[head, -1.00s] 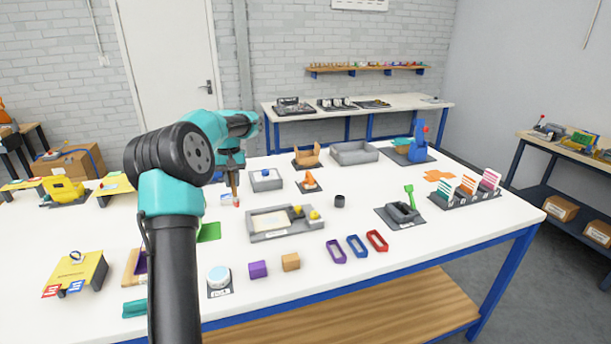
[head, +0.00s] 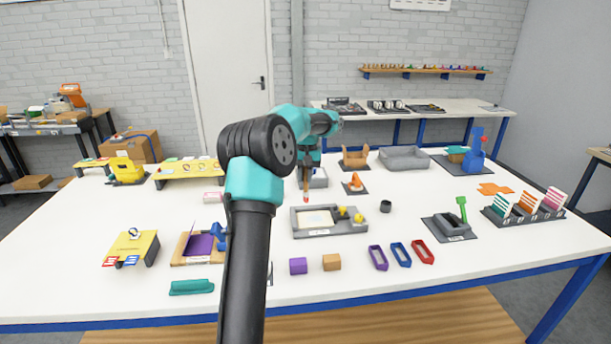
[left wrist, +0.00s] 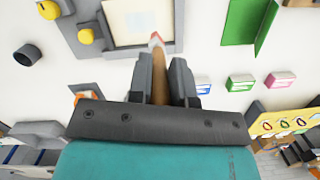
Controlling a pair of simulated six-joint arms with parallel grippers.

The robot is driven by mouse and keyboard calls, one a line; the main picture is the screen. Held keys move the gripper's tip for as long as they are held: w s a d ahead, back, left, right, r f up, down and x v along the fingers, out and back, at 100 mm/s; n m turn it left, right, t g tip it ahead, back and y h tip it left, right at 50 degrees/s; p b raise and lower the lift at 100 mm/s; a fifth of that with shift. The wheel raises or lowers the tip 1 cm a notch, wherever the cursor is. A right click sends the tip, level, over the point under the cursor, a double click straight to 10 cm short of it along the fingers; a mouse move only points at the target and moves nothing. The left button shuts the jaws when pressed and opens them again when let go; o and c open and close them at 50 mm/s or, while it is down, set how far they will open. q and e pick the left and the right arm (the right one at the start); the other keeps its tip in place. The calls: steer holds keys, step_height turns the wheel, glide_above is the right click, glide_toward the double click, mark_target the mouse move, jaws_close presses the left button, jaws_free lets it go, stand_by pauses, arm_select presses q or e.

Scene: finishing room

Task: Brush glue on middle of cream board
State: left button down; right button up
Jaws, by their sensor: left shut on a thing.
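The cream board (head: 313,219) lies in a grey fixture (head: 328,232) with two yellow knobs, near the middle of the white table. It also shows at the top of the left wrist view (left wrist: 145,20). My left gripper (head: 307,176) is shut on a brush (left wrist: 158,78) with a wooden handle and a reddish tip. The brush points down; its tip (head: 306,197) appears by the fixture's back edge in the head view and over the board's near edge in the wrist view. I cannot tell whether it touches. My right gripper is not in view.
A purple block (head: 298,266) and an orange-brown block (head: 331,262) sit in front of the fixture. A dark cup (head: 385,206) and an orange cone (head: 355,182) stand to its right and behind. My left arm hides part of the table's front.

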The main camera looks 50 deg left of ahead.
mark_target(305, 192)
arm_select(q)
steer(key=shift+f, duration=3.5)
steer(key=shift+w+f, duration=0.15)
steer(key=shift+f, duration=0.1)
steer(key=shift+w+d, duration=1.85)
steer(key=shift+w, duration=1)
steer(key=shift+s+a, duration=0.65)
steer(key=shift+s, duration=0.35)
steer(key=shift+s+a, duration=0.6)
steer(key=shift+s, duration=0.4)
steer(key=shift+s+a, duration=0.65)
steer(key=shift+s, duration=0.35)
steer(key=shift+r, duration=4)
